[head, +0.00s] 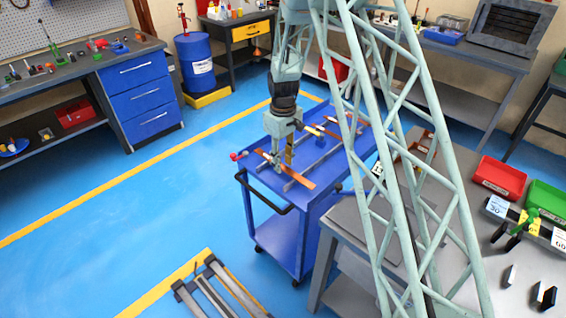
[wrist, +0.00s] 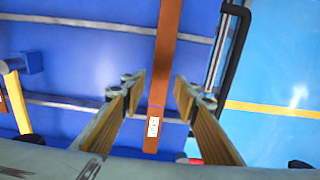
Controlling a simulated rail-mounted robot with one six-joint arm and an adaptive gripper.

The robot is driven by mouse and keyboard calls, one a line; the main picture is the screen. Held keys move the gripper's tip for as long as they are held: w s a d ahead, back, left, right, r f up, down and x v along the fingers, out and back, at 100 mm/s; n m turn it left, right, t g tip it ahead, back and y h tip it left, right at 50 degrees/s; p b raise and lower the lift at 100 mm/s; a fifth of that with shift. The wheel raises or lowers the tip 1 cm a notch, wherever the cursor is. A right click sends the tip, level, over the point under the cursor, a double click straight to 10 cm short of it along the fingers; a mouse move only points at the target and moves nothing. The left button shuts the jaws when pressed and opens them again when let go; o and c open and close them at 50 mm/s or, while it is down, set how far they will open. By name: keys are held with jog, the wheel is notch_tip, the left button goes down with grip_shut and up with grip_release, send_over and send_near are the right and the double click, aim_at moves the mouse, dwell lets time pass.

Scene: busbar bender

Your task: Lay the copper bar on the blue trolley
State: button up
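The blue trolley (head: 290,232) stands in the middle of the head view, with grey rails across its top. A copper bar (head: 300,180) lies across these rails; it also shows in the wrist view (wrist: 167,45), with a small white label near its lower end. My gripper (head: 279,160) is low over the trolley top at this bar. In the wrist view my gripper's fingers (wrist: 160,82) are spread apart, one on each side of the bar, with a visible gap on both sides. The fingertips' exact height over the bar is hard to tell.
A second copper-coloured bar (head: 324,131) lies farther back on the trolley. A black push handle (head: 262,196) sticks out at its near left. A grey workbench (head: 345,222) stands close on the right. A pallet-like frame (head: 222,291) lies on the floor in front.

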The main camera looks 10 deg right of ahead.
aim_at(283, 167)
jog(key=shift+r, duration=0.1)
dwell(0.3)
notch_tip(283, 167, up, 13)
jog(key=p, duration=0.2)
dwell(0.7)
dwell(0.7)
